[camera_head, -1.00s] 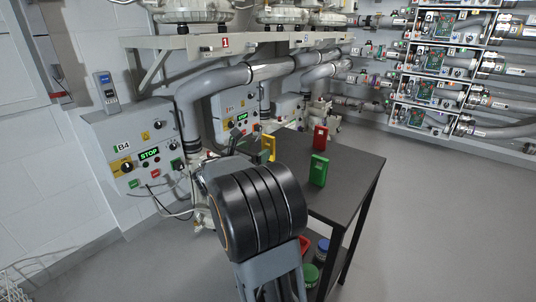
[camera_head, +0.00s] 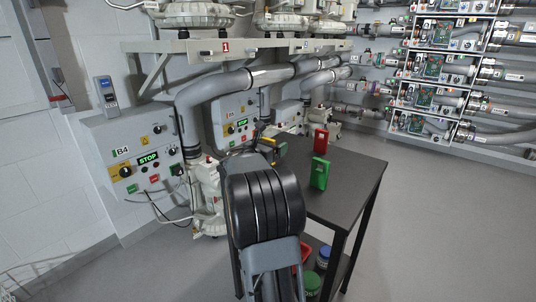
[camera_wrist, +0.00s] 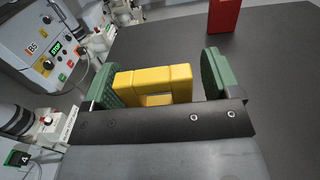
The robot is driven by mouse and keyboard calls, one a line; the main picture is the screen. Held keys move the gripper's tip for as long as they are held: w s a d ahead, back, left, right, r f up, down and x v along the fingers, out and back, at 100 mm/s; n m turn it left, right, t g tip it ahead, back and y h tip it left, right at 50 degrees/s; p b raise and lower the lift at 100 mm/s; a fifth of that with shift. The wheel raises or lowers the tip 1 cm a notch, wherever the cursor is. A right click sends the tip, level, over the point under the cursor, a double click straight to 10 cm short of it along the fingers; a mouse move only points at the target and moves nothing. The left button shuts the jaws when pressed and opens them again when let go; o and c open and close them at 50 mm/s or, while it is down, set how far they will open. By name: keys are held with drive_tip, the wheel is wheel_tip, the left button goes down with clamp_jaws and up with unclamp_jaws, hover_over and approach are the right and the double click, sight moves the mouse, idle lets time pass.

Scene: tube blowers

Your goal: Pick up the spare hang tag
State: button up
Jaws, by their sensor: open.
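The hang tags stand upright on the dark table; I cannot tell from a label which is the spare. The yellow tag (camera_wrist: 180,82), a blocky loop with an opening, is between the two green fingers of my gripper (camera_wrist: 160,82) in the wrist view. My gripper is open, with a gap showing at the right finger; the left finger is close to the tag. In the head view my arm mostly hides the yellow tag (camera_head: 268,141). A green tag (camera_head: 319,173) and a red tag (camera_head: 321,141) stand to its right.
The table (camera_head: 345,175) is bare at its right side. A control box marked B4 (camera_head: 140,160) hangs on the left wall. Large grey pipes (camera_head: 225,88) run behind the table. Jars (camera_head: 312,283) sit on the lower shelf. The floor at right is clear.

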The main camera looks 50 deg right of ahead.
drive_tip(key=c, duration=1)
drive_tip(key=shift+r, duration=0.1)
